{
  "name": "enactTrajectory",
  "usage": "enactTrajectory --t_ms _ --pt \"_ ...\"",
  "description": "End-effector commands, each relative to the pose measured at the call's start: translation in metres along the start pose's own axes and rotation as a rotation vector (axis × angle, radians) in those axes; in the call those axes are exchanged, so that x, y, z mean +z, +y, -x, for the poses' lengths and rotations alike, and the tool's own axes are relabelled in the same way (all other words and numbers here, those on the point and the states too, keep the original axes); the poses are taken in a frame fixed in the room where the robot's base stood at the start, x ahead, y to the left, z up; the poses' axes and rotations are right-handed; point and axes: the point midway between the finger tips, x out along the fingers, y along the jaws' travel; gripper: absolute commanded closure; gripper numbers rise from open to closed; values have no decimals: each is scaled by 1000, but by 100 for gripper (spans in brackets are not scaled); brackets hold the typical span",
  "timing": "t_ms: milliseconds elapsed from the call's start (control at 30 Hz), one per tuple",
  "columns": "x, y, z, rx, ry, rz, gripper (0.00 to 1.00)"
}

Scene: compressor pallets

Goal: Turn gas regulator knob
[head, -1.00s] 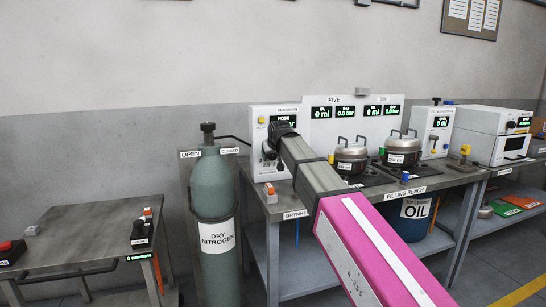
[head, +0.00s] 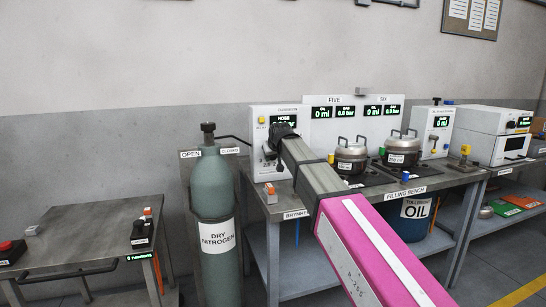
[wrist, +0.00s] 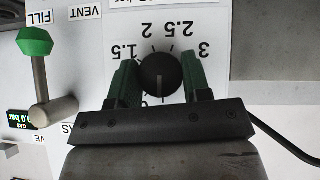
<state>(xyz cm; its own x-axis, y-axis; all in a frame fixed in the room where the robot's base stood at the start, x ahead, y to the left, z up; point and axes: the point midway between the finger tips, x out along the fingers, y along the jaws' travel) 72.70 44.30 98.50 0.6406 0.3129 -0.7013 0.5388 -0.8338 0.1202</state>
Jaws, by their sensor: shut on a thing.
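The regulator knob (wrist: 161,72) is round and black, on a white panel with a printed scale; 1.5, 2, 2.5 and 3 are readable, upside down in the wrist view. My gripper (wrist: 160,78) has its two green fingers on either side of the knob, shut on it. A faint light mark shows on the knob, but I cannot tell clearly where it points. In the head view my gripper (head: 274,144) is at the front of the white regulator panel (head: 258,122), and my arm hides the knob there.
A green-tipped lever (wrist: 35,42) is beside the knob in the wrist view. The dry nitrogen cylinder (head: 214,185) stands left of the filling bench (head: 430,184). Two metal pots (head: 350,157) stand right of my arm. A low table (head: 85,232) is at the left.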

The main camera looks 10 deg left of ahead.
Motion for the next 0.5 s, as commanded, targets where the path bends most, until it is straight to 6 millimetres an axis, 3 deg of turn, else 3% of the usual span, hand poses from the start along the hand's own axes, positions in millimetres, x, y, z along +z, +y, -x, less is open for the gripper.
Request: enactTrajectory --t_ms 500 --pt "0 3 0 -273 10 -275 80"
